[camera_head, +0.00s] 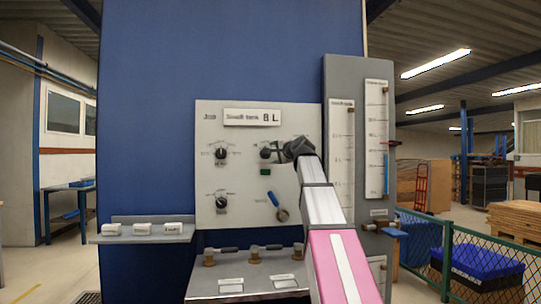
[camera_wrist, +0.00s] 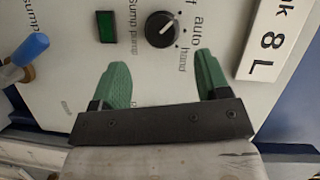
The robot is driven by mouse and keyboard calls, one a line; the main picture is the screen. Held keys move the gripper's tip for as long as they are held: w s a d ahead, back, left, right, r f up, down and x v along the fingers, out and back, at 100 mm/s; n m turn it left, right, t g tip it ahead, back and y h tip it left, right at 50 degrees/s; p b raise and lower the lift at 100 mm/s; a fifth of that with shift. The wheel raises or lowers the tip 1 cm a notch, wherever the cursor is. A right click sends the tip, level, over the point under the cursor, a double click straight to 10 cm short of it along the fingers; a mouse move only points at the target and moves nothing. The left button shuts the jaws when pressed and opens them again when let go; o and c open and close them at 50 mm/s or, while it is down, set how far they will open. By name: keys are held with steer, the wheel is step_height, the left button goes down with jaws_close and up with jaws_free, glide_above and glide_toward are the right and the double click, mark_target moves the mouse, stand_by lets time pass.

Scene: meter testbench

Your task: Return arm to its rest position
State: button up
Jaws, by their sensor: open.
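My gripper (camera_wrist: 160,88) is open and empty, its two green fingers spread apart in front of the panel in the wrist view. Between and beyond the fingers is a black rotary knob (camera_wrist: 161,29) marked auto and hand. A green button (camera_wrist: 106,27) labelled sump pump is beside it. In the head view my arm reaches up from the bottom right, and my gripper (camera_head: 277,151) is at the knob's area, partly covering it. Whether the fingers touch the panel cannot be told.
The grey panel (camera_head: 215,130) carries two more knobs (camera_head: 221,153) (camera_head: 221,202) and a blue-handled lever (camera_head: 280,212). Gauge tubes (camera_head: 376,120) stand at right. A shelf (camera_head: 118,238) with white blocks juts out at left. Valves (camera_head: 255,254) sit below the panel.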

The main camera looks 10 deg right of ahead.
steer(key=v, duration=0.2)
steer(key=shift+s+d, duration=0.1)
steer(key=shift+s, duration=0.2)
